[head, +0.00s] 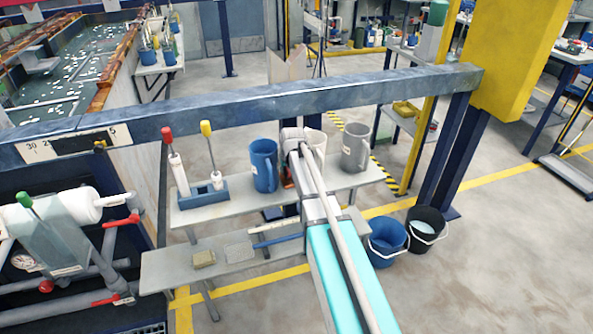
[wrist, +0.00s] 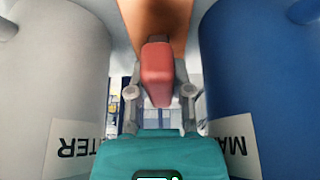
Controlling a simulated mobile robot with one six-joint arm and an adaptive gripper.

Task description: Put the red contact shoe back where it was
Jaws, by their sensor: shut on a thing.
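The red contact shoe (wrist: 157,72) is between the two fingers of my gripper (wrist: 159,92) in the wrist view. My gripper is shut on it. An orange-brown surface (wrist: 156,18) is just beyond the shoe; I cannot tell whether they touch. A pale jug (wrist: 45,75) is close on the left and a blue jug (wrist: 250,75) close on the right. In the head view my arm reaches over the upper bench shelf, and its end is beside the blue jug (head: 264,165). A little orange-red shows there, but my arm mostly hides the gripper and shoe.
A white jug (head: 318,146) and a grey jug (head: 355,148) stand right of the blue one. A blue rack (head: 205,194) with handled tools stands left on the upper shelf (head: 235,208). A steel beam (head: 260,98) crosses above. Two buckets (head: 387,241) (head: 427,224) stand on the floor.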

